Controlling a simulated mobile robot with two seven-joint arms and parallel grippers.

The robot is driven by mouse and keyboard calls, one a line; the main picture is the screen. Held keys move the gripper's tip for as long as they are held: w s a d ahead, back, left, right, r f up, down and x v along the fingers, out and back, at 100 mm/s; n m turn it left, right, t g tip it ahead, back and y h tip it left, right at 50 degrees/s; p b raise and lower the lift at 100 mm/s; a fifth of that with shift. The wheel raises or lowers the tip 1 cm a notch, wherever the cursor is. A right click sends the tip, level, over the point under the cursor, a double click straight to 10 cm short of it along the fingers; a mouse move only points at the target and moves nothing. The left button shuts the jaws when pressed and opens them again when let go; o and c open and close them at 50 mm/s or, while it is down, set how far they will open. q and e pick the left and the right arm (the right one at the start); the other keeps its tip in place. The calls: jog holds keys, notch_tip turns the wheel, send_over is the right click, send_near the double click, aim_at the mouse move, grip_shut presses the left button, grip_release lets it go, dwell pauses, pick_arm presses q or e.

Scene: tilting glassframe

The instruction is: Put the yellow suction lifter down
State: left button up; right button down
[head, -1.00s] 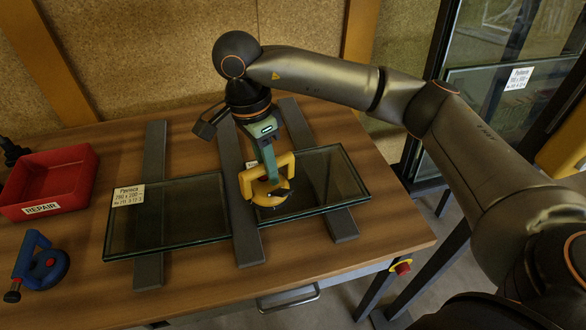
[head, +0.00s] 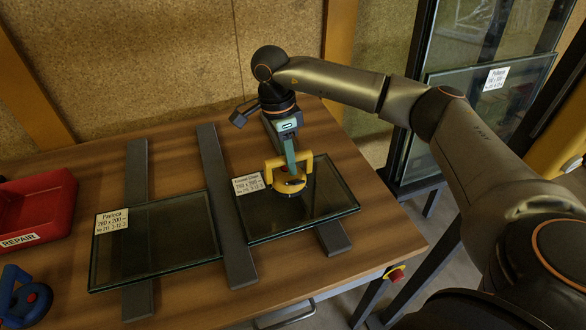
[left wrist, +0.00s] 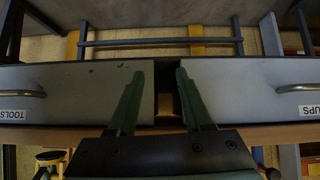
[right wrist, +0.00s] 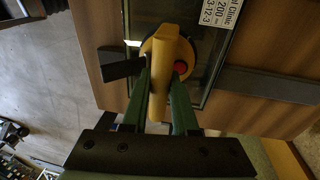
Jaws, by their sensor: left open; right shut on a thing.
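The yellow suction lifter (head: 290,178) is at the right glass pane (head: 325,205) on the workbench, close to the pane's label. My right gripper (head: 292,165) is shut on its handle from above; the handle also shows between the fingers in the right wrist view (right wrist: 160,80). The lifter looks upright, but I cannot tell whether its cup touches the glass. My left gripper (left wrist: 155,98) is open and empty in the left wrist view, facing two drawer fronts. It is out of the head view.
A second labelled glass pane (head: 155,245) lies to the left, across dark support bars (head: 228,220). A red REPAIR bin (head: 45,205) and a blue suction lifter (head: 22,300) are at the far left. A glass rack (head: 480,110) stands right of the bench.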

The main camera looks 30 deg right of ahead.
jog(key=shift+w+d+f, duration=0.15)
jog(key=shift+d+f, duration=0.45)
jog(key=shift+f, duration=0.1)
jog(key=shift+d+f+p, duration=0.1)
jog(key=shift+f+p, duration=0.2)
jog(key=shift+f, duration=1.4)
jog(key=shift+f, duration=0.1)
jog(key=c, duration=0.7)
grip_release()
jog(key=r, duration=0.4)
jog(key=w+r, duration=0.1)
jog(key=r, duration=0.3)
jog(key=w+r+b, duration=0.1)
jog(key=r, duration=0.3)
jog(key=shift+a, duration=0.4)
